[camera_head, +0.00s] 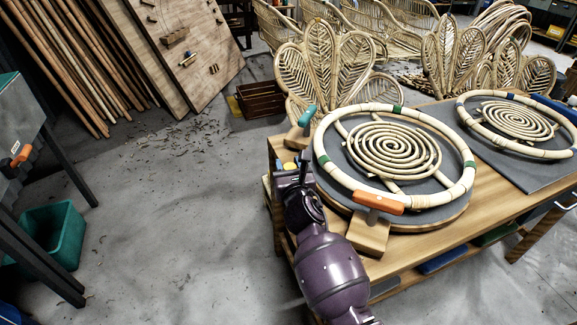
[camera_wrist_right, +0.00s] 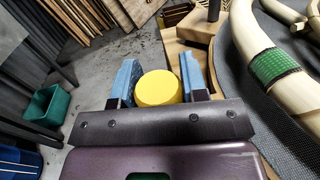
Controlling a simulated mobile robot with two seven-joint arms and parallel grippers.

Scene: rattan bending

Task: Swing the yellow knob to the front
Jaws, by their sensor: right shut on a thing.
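The yellow knob (camera_wrist_right: 158,88) is a round, flat-faced disc between the blue fingertips of my right gripper (camera_wrist_right: 160,80) in the right wrist view. The gripper is shut on its sides. In the head view the yellow knob (camera_head: 289,166) shows only as a small patch at my right gripper (camera_head: 293,172), at the left edge of the workbench. The gripper covers most of it there, and what the knob is attached to is hidden. My left gripper is not in view.
A rattan ring (camera_head: 328,172) with a spiral lies on a round board on the wooden workbench (camera_head: 410,256). Close by are a teal-handled clamp (camera_head: 307,116) and an orange-handled clamp (camera_head: 378,202). Open concrete floor (camera_head: 180,220) lies to the left, with a green bin (camera_head: 62,238).

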